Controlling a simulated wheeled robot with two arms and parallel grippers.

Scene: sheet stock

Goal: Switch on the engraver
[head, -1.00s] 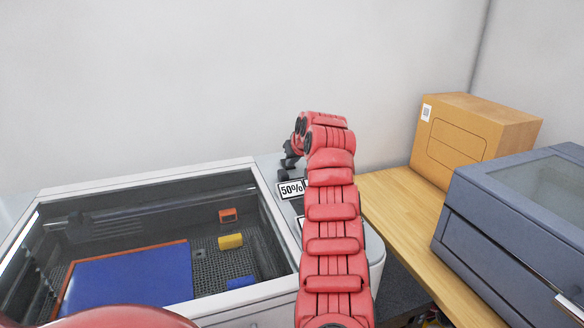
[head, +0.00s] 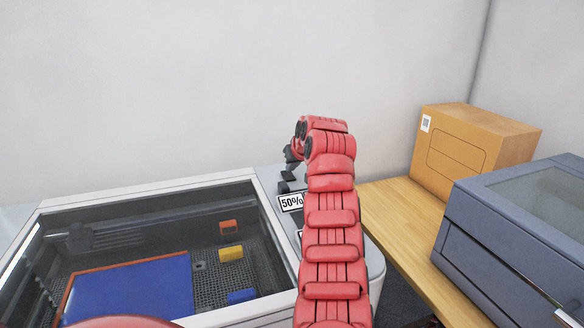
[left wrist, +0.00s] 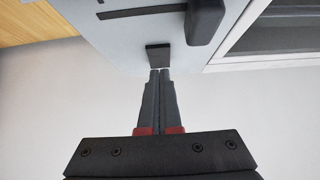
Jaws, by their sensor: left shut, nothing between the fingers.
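The engraver (head: 150,192) is a pale machine at the lower left of the head view, with a dark bed behind its top frame. Its grey side panel carries a "50%" label (head: 291,202) and dark controls (head: 292,187). My left gripper (head: 290,157) is over the far end of that panel, mostly hidden by my red arm. In the left wrist view its fingers (left wrist: 160,72) are shut and empty, tips at the edge of a small dark block (left wrist: 158,55) on the panel. I cannot tell whether they touch. A larger dark control (left wrist: 205,20) is beside it. My right gripper is out of view.
A blue sheet (head: 130,288) and small orange, yellow and blue pieces lie on the engraver bed. To the right, a cardboard box (head: 470,148) stands on a wooden table (head: 400,210), near a blue-grey machine (head: 510,225). A bare wall is behind.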

